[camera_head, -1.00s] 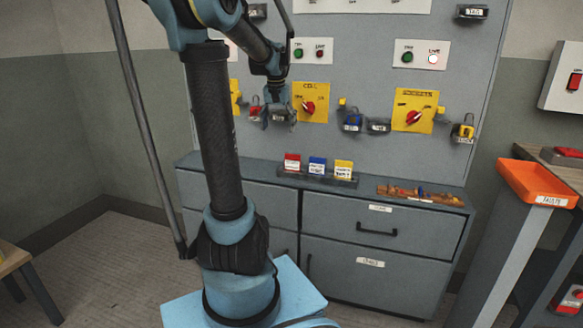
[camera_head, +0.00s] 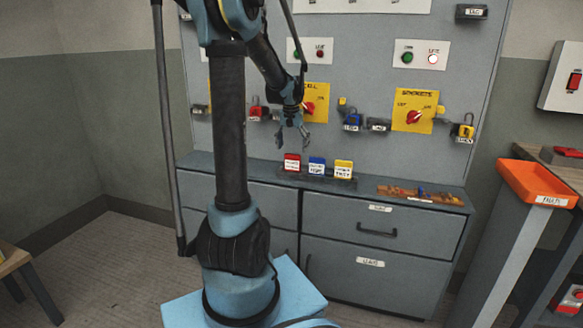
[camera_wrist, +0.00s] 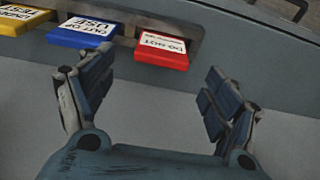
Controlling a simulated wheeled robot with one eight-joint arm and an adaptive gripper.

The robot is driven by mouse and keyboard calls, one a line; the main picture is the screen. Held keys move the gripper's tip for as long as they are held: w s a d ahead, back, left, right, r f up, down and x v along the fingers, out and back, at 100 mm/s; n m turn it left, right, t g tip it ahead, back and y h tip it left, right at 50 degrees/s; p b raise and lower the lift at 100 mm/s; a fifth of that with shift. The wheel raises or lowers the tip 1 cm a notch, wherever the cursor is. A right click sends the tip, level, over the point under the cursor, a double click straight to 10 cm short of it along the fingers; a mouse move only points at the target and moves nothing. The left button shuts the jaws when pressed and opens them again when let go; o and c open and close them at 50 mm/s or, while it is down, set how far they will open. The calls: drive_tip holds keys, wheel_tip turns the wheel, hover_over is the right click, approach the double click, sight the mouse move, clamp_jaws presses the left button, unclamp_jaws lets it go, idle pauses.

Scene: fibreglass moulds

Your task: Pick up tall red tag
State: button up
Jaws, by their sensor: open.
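The red tag (camera_head: 292,163) stands at the left of a row of three tags in a dark holder on the cabinet top. In the wrist view the red tag (camera_wrist: 162,50) has a white label reading "DO NOT" and lies beyond my fingertips, roughly between them. My gripper (camera_head: 302,137) is open and empty, above and close to the tag row. In the wrist view the two fingers of my gripper (camera_wrist: 153,82) are spread wide, and neither touches the tag.
A blue tag (camera_head: 317,166) and a yellow tag (camera_head: 343,169) stand right of the red one. The holder (camera_head: 318,180) sits on the grey cabinet (camera_head: 400,205). Padlocks hang on the panel behind, including a red one (camera_head: 255,110). A wooden rack (camera_head: 405,192) lies to the right.

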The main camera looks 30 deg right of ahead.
sight(292, 155)
drive_tip(key=shift+w+d+f, duration=0.1)
drive_tip(key=shift+f, duration=1.7)
drive_tip(key=shift+w+f, duration=0.1)
drive_tip(key=shift+f, duration=1.65)
drive_tip(key=c, duration=1)
